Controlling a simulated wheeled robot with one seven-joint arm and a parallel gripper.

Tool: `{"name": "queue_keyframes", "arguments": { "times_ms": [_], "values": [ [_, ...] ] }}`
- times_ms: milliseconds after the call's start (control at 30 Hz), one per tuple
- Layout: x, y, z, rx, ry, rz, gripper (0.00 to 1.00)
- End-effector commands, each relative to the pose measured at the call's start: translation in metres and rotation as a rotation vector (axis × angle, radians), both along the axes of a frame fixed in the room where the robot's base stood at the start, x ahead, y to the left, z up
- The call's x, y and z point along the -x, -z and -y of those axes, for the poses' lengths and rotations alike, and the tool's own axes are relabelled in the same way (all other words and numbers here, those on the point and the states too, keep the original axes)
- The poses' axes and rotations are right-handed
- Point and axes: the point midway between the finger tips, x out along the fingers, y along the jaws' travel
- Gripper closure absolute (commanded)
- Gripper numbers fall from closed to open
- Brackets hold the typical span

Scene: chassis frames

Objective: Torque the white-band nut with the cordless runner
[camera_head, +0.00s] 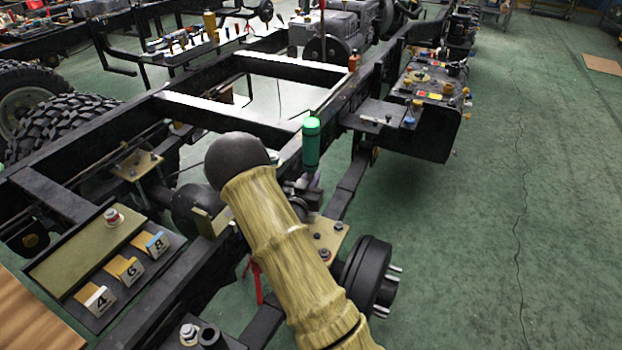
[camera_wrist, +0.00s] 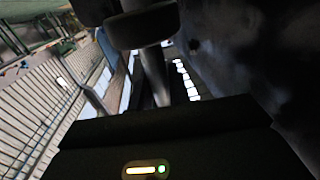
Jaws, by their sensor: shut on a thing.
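The cordless runner appears to be the upright green cylinder (camera_head: 311,146) with a lit green top, just right of my arm in the head view. My gripper (camera_head: 307,184) is mostly hidden behind my arm and is shut on it. In the wrist view a dark body with a lit yellow and green bar (camera_wrist: 146,170) fills the bottom, and a grey shaft (camera_wrist: 155,75) stands beyond it. A bolt or nut stands on the chassis rail (camera_head: 189,333) at the bottom left. Others sit on a tan plate (camera_head: 328,238). I cannot tell which nut has the white band.
A side panel holds blocks marked 4 (camera_head: 98,299), 6 (camera_head: 125,269) and 8 (camera_head: 151,245), and a red-and-white knob (camera_head: 113,217). A wheel hub (camera_head: 366,278) with studs lies right of my arm. Dark frame rails surround the arm. The green floor (camera_head: 490,240) at right is clear.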

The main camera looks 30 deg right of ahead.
Motion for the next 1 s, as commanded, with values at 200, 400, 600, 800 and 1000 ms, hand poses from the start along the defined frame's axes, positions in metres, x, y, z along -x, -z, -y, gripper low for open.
{"name": "queue_keyframes", "arguments": {
  "times_ms": [200,400,600,800,1000],
  "values": [
    [-0.0005,0.0000,0.0003,0.002,0.000,0.005,1.00],
    [-0.0005,0.0020,0.0005,0.002,0.000,0.005,1.00],
    [-0.0002,0.0041,0.0006,0.001,0.001,0.003,1.00],
    [0.0001,0.0051,0.0008,0.000,0.001,0.000,1.00],
    [0.0004,0.0054,0.0006,-0.001,0.001,-0.002,1.00]
  ]
}}
